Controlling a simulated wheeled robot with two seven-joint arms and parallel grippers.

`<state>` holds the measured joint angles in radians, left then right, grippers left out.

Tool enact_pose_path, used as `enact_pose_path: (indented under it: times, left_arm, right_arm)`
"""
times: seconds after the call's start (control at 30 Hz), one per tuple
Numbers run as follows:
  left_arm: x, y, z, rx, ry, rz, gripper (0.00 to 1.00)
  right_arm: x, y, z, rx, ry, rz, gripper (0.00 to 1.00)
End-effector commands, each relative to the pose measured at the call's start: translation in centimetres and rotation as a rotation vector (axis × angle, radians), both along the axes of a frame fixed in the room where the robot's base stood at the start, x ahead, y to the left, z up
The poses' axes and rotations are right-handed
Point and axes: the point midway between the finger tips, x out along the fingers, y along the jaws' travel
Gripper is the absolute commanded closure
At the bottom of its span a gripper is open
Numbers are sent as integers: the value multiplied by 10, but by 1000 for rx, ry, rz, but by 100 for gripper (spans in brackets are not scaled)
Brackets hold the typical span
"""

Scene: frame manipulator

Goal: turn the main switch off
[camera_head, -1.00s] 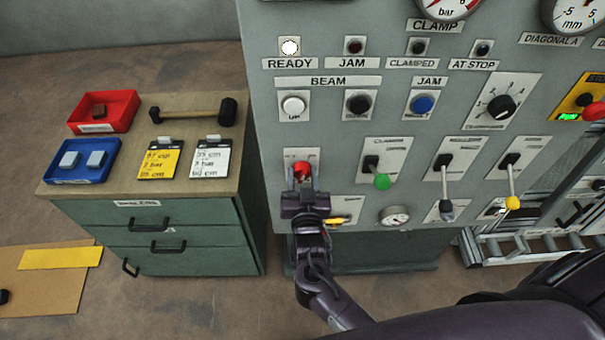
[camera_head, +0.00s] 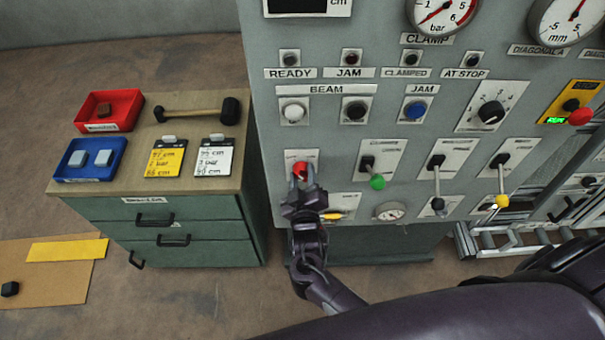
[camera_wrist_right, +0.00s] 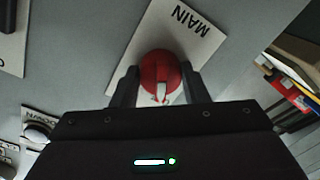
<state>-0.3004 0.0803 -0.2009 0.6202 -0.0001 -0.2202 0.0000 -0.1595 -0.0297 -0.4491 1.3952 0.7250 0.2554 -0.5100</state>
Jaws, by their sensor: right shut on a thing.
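The red main switch (camera_head: 300,169) is a round knob on a white plate, low on the left of the grey control panel. In the right wrist view, the knob (camera_wrist_right: 160,77) sits beside the word MAIN, with a pale pointer mark on it. My right gripper (camera_head: 302,178) is shut on the knob, one finger on each side; its fingers also show in the right wrist view (camera_wrist_right: 162,88). The READY lamp (camera_head: 290,58) looks dark. My left gripper is not in view.
Levers with green (camera_head: 377,182) and yellow (camera_head: 502,201) knobs stick out right of the switch. A yellow handle (camera_head: 332,216) sits just below right. A green drawer cabinet (camera_head: 165,228) with trays and a mallet (camera_head: 200,112) stands to the left.

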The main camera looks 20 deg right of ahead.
Motion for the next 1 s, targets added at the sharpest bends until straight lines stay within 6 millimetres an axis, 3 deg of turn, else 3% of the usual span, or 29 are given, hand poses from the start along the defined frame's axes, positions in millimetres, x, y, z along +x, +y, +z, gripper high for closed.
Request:
enact_pose_path:
  times: [0.63,0.67,0.8,1.0]
  left_arm:
    - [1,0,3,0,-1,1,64]
    - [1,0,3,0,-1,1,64]
    - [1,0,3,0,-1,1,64]
    - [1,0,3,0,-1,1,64]
  right_arm:
    - [0,1,0,-51,15,2,82]
    - [0,1,0,-51,15,2,57]
    - [0,1,0,-50,14,2,39]
    - [0,0,0,-49,14,1,38]
